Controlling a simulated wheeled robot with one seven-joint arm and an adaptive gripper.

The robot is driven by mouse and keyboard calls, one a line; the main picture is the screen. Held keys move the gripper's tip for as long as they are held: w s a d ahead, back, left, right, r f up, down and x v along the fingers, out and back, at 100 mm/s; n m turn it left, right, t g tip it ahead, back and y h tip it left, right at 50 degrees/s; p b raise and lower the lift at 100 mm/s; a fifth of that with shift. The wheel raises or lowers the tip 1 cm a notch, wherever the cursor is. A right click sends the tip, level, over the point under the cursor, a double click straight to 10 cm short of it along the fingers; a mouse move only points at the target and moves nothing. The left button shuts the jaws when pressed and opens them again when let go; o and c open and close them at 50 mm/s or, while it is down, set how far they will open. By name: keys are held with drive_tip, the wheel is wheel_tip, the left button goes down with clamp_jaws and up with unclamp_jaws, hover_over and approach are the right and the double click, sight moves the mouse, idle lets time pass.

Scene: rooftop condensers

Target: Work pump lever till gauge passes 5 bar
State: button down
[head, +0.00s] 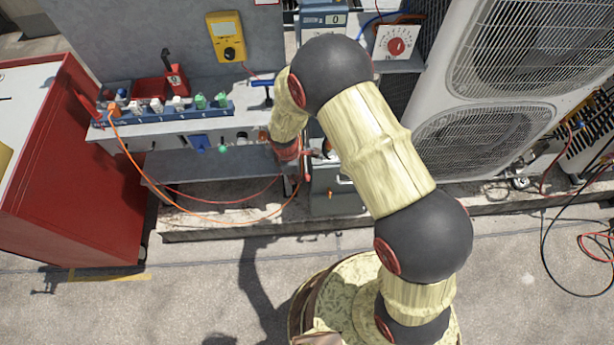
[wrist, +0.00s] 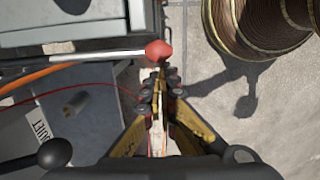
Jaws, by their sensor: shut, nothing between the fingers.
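In the wrist view a pale metal lever with a red knob (wrist: 158,50) comes in from the left, its end just beyond my fingertips. My gripper (wrist: 160,88) is shut and empty, close to the knob; I cannot tell whether they touch. In the head view my wrist is beside the bench's right end, and the fingers are mostly hidden by my arm. A grey box (head: 335,190) stands on the ledge there, partly behind my arm; I cannot tell whether it is the pump. No pressure gauge with a readable needle shows in either view.
A bench rack (head: 165,115) holds several coloured fittings, with a yellow multimeter (head: 226,37) above. A red cabinet (head: 90,170) stands left, a large condenser (head: 440,100) right. An orange hose (head: 190,212) hangs below the bench. A black-knobbed lever (wrist: 55,153) shows near my gripper.

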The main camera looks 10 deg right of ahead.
wheel_tip(320, 180, up, 12)
drive_tip(key=a, duration=0.1)
idle(0.4)
drive_tip(key=shift+a+f, duration=0.1)
idle(0.4)
drive_tip(key=s+d+r+m+t, duration=0.2)
drive_tip(key=s+d+r+m, duration=0.4)
drive_tip(key=r, duration=0.5)
drive_tip(key=s+d+r+m+t, duration=0.1)
drive_tip(key=s+d+r+m, duration=0.4)
drive_tip(key=r, duration=0.7)
drive_tip(key=s+d+r+m+t+y+p, duration=0.1)
drive_tip(key=s+d+r+m+t, duration=0.1)
drive_tip(key=s+d+r+m, duration=0.4)
drive_tip(key=s+r, duration=0.3)
drive_tip(key=r, duration=0.2)
drive_tip(key=shift+d+r+m+t, duration=0.2)
drive_tip(key=shift+d+m+t, duration=0.1)
drive_tip(key=shift+d, duration=0.05)
